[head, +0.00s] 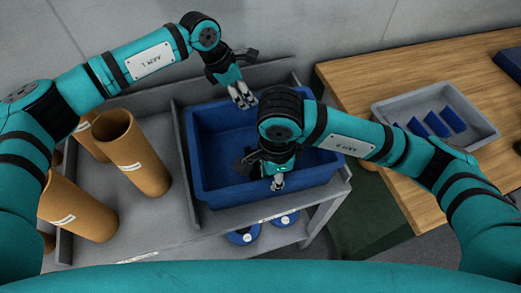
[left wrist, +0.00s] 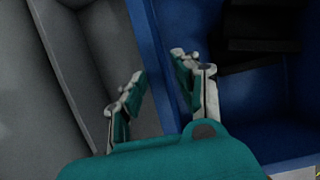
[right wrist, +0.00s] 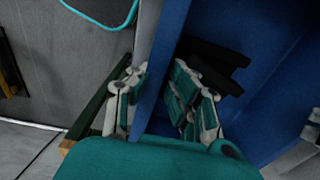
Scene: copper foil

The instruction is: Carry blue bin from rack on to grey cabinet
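The blue bin (head: 205,150) sits on the grey rack (head: 140,243) in the head view and looks empty. My left gripper (head: 243,95) is at the bin's far rim. In the left wrist view its fingers (left wrist: 158,88) are apart, with the bin's wall (left wrist: 150,40) between them. My right gripper (head: 277,183) is at the bin's near side. In the right wrist view its fingers (right wrist: 160,85) stand on either side of the bin wall (right wrist: 170,40), one outside and one inside, with a gap between them. I cannot make out a grey cabinet.
Several brown tubes (head: 130,155) stand left of the bin, behind a divider (head: 180,140). Blue round items (head: 244,236) lie on a lower shelf. A wooden table (head: 370,75) on the right carries a grey tray (head: 395,108) with blue pieces.

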